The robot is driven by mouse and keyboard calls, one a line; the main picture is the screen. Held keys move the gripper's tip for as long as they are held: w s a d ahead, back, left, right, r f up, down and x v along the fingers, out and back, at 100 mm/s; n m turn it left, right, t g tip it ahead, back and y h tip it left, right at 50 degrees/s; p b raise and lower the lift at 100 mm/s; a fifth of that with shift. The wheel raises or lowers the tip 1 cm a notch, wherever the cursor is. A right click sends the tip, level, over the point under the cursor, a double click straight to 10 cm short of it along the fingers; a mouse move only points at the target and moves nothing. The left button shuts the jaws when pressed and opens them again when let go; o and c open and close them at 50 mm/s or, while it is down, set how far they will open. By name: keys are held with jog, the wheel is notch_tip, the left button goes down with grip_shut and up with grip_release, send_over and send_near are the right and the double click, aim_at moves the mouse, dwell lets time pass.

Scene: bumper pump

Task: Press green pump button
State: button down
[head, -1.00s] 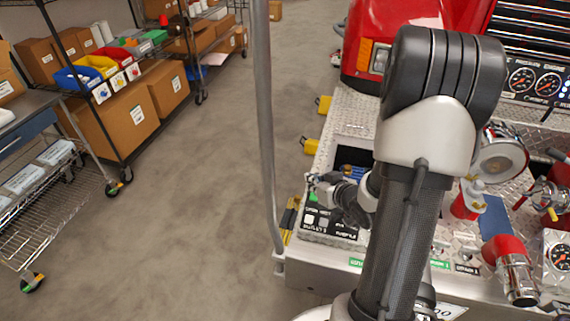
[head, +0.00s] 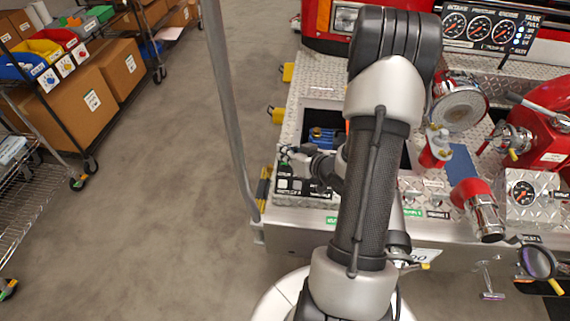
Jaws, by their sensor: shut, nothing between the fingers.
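A black button panel (head: 300,188) with pale square buttons and white lettering sits at the left end of the metal bumper deck. A small green spot, which looks like the green pump button (head: 284,164), shows at the panel's far left corner, right by my fingertips. My gripper (head: 288,155) is shut and empty, reaching leftward over the far edge of the panel. It partly hides the green spot, and I cannot tell whether it touches it. My arm covers the area to the right of the panel.
A vertical grey pole (head: 226,110) stands left of the deck. Right of my arm are a red-and-chrome nozzle (head: 477,208), a round chrome fitting (head: 460,108) and a gauge box (head: 523,195). An open recess with blue items (head: 322,137) lies behind the gripper. Shelves with boxes (head: 75,100) stand far left.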

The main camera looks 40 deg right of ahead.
jog(key=b, duration=0.2)
send_over(286, 164)
jog(key=shift+s+a+f, duration=0.15)
jog(key=shift+f, duration=0.9)
jog(key=shift+s+a+f, duration=0.1)
jog(key=shift+s+f, duration=0.05)
jog(key=shift+f, duration=0.85)
jog(key=shift+w+d+f+b, duration=0.1)
jog(key=shift+d+f+b, duration=0.1)
jog(key=shift+f+b, duration=0.25)
jog(key=shift+w+d+f+b, duration=0.2)
jog(key=shift+f+b, duration=0.1)
jog(key=shift+f, duration=0.1)
jog(key=shift+r, duration=0.1)
dwell(0.4)
jog(key=shift+s+a+r+p, duration=0.2)
jog(key=shift+r+p, duration=0.15)
jog(key=shift+r, duration=0.05)
jog(key=shift+s+a+r+p, duration=0.15)
jog(key=shift+a+r+p, duration=0.05)
jog(key=shift+r+p, duration=0.15)
jog(key=shift+r, duration=0.1)
